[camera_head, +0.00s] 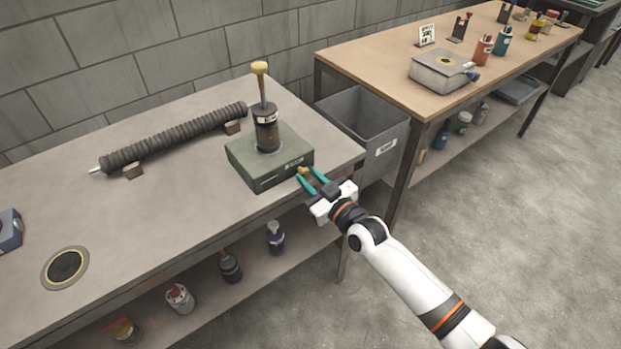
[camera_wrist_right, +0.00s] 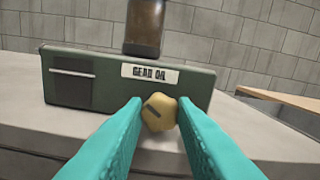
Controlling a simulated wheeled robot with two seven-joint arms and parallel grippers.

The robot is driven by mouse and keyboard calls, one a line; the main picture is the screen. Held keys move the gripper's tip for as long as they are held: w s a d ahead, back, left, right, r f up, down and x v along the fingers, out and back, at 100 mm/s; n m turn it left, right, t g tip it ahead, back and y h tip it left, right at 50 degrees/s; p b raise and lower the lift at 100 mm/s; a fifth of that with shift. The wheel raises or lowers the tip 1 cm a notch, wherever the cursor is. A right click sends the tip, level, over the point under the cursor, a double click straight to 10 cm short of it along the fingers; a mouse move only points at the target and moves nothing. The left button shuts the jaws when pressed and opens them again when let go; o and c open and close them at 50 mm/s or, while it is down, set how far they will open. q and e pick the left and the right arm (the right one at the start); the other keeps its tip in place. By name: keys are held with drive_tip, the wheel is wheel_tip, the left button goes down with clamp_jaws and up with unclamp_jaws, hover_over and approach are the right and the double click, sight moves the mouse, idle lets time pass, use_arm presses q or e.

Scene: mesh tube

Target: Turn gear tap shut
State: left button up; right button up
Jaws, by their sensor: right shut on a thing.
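A green box labelled "GEAR OIL" (camera_head: 270,155) stands near the right corner of the grey bench, with a dark cylinder (camera_head: 266,128) upright on top. A small yellow tap knob (camera_wrist_right: 159,112) with a dark slot line, slanted in the right wrist view, sits on the box's front face. My right gripper (camera_head: 305,176) is at that face, its teal fingers (camera_wrist_right: 158,115) on either side of the knob and shut on it. The fingers partly cover the knob in the head view. My left gripper is not in view.
A ribbed dark roller (camera_head: 175,137) lies on blocks on the grey bench (camera_head: 150,225). A round dark disc (camera_head: 65,267) is at the front left. Bottles stand on the shelf below. A grey bin (camera_head: 365,122) stands between this bench and the wooden table (camera_head: 390,65).

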drive_tip(key=shift+m, duration=0.3)
drive_tip(key=m, duration=0.4)
drive_tip(key=shift+m+b, duration=0.35)
drive_tip(key=shift+m, duration=0.05)
drive_tip(key=m, duration=0.5)
drive_tip(key=shift+d+b, duration=0.1)
drive_tip(key=shift+b, duration=0.3)
drive_tip(key=shift+f+m, duration=0.1)
drive_tip(key=shift+m, duration=0.2)
drive_tip(key=o, duration=0.9)
drive_tip(key=shift+o, duration=0.4)
drive_tip(key=shift+f, duration=0.1)
